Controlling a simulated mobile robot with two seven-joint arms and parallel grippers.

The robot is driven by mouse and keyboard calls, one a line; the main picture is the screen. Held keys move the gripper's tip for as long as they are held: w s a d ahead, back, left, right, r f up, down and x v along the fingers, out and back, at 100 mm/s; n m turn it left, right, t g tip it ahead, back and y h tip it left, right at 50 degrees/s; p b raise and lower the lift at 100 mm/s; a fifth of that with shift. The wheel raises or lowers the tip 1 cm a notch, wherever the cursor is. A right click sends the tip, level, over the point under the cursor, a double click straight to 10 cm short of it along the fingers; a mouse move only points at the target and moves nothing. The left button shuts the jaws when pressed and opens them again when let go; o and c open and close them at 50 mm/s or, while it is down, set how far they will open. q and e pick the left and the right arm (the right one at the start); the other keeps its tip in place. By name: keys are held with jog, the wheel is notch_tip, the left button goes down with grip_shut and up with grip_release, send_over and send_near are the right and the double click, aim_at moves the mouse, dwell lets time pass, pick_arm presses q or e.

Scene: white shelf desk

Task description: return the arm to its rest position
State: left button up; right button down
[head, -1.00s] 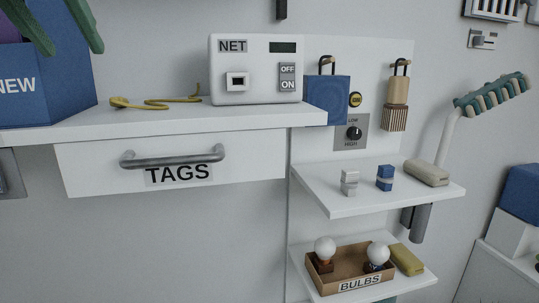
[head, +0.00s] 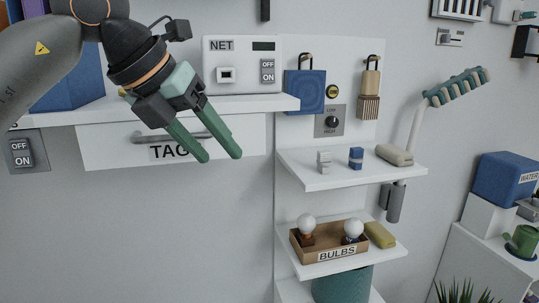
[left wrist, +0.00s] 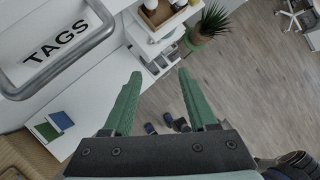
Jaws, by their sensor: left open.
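My left gripper (head: 222,158) comes in from the upper left in the head view, in front of the TAGS drawer (head: 245,145). Its two green fingers are apart with nothing between them, and they point down and right. In the left wrist view the fingers (left wrist: 160,85) are also spread and empty. The drawer handle (left wrist: 70,75) shows large at the upper left there, beside the left finger and apart from it. The drawer looks shut in the head view. My right gripper is not in view.
The white desk top (head: 75,113) lies behind my left arm, with the NET box (head: 240,72) on it. To the right are a small shelf (head: 335,178) with blocks and a lower shelf with the BULBS box (head: 336,253). The space below the drawer is clear.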

pick_arm(q)
jog(key=s+d+f+n+g+h, duration=0.1)
jog(key=s+d+f+g+h, duration=0.25)
jog(key=d+f+h, duration=0.3)
jog(key=s+d+f+g+h, duration=0.2)
jog(key=d+f+g+h, duration=0.25)
jog(key=d+h, duration=0.35)
jog(key=w+a+f+n+t+y, duration=0.2)
jog(key=a+f+n+t+y, duration=0.15)
jog(key=f+n+t, duration=0.55)
jog(key=w+a+f+n+t+y, duration=0.3)
jog(key=a+f+n+t, duration=0.3)
jog(key=n, duration=0.4)
jog(key=w+a+f+n+t+y, duration=0.25)
jog(key=a+f+n+t, duration=0.2)
jog(key=f+n, duration=0.5)
jog(key=s+a+f+n+g+y, duration=0.3)
jog(key=s+a+f+n+y, duration=0.1)
jog(key=s+f, duration=0.6)
jog(key=s+a+f+n+g+y, duration=0.4)
jog(key=s+f, duration=0.7)
jog(key=f, duration=0.4)
jog(key=shift+s+a+f, duration=0.3)
jog(key=shift+a+f, duration=0.1)
jog(key=shift+a, duration=0.15)
